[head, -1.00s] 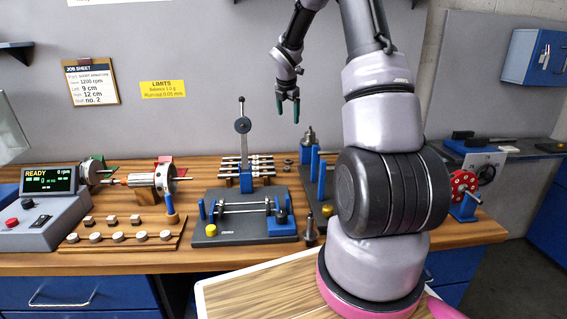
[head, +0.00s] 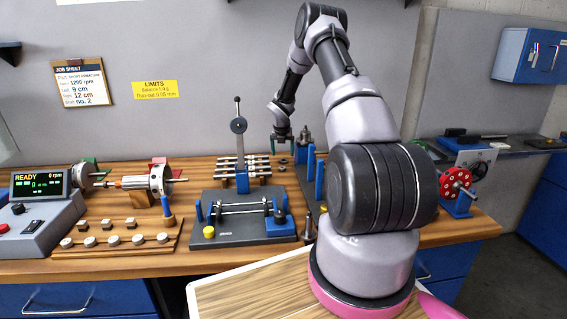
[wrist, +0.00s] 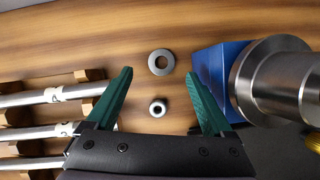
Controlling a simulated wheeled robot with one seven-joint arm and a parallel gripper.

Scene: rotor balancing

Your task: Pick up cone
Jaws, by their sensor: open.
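In the wrist view a small round steel piece with a dark centre hole (wrist: 158,108) lies on the wooden bench; it looks like the cone seen from above, though its taper cannot be told. A flat grey washer (wrist: 161,62) lies just beyond it, apart from it. My gripper (wrist: 160,73) is open and empty, its green fingers spread to either side of the small piece, above the bench. In the head view my gripper (head: 281,138) hangs over the back of the bench, just above the small dark parts (head: 283,162).
A blue block (wrist: 217,75) with a large steel cylinder (wrist: 275,80) stands close to the right finger. Steel shafts on wooden rests (wrist: 45,97) lie close on the left. In the head view a dark fixture plate (head: 240,233) stands in front.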

